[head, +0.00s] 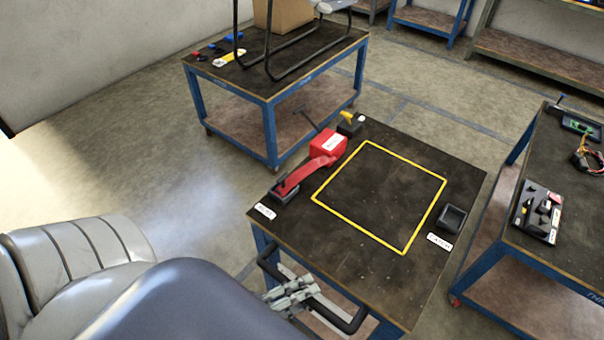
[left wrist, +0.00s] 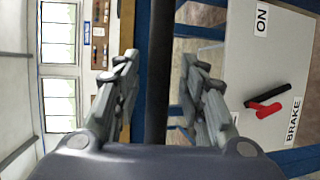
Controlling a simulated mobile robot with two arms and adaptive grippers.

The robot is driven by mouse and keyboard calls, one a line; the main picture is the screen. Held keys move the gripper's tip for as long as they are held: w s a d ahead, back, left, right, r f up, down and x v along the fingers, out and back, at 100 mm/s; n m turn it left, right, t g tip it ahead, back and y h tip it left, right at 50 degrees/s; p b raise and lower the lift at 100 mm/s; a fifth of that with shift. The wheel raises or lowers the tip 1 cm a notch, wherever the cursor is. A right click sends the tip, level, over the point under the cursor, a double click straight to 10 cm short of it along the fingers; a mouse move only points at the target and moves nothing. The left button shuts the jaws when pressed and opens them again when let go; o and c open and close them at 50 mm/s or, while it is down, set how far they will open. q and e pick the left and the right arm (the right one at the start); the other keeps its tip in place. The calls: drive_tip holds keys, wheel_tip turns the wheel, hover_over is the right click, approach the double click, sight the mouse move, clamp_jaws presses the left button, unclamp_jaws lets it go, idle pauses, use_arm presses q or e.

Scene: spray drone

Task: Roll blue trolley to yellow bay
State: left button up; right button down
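The near blue-legged trolley (head: 390,280) has a dark top with a yellow square outline (head: 372,247) on it. Its black handle bar (head: 350,325) runs along the near side. My left gripper (head: 290,292) is at this handle. In the left wrist view the dark bar (left wrist: 160,70) passes between the fingers of my left gripper (left wrist: 160,85), which stand apart with narrow gaps beside the bar. A grey panel (left wrist: 235,65) there carries ON and BRAKE labels and a red and black lever (left wrist: 266,105). My right gripper is out of view. I see no yellow bay marked on the floor.
A red device (head: 328,145) and a black tray (head: 451,217) are on the trolley top. A second blue-legged table (head: 270,90) stands behind, with a box and a black frame. Another table (head: 560,255) stands close on the right. Floor at left is clear.

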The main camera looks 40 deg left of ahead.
use_arm(q)
drive_tip(key=v, duration=1.2)
idle(0.4)
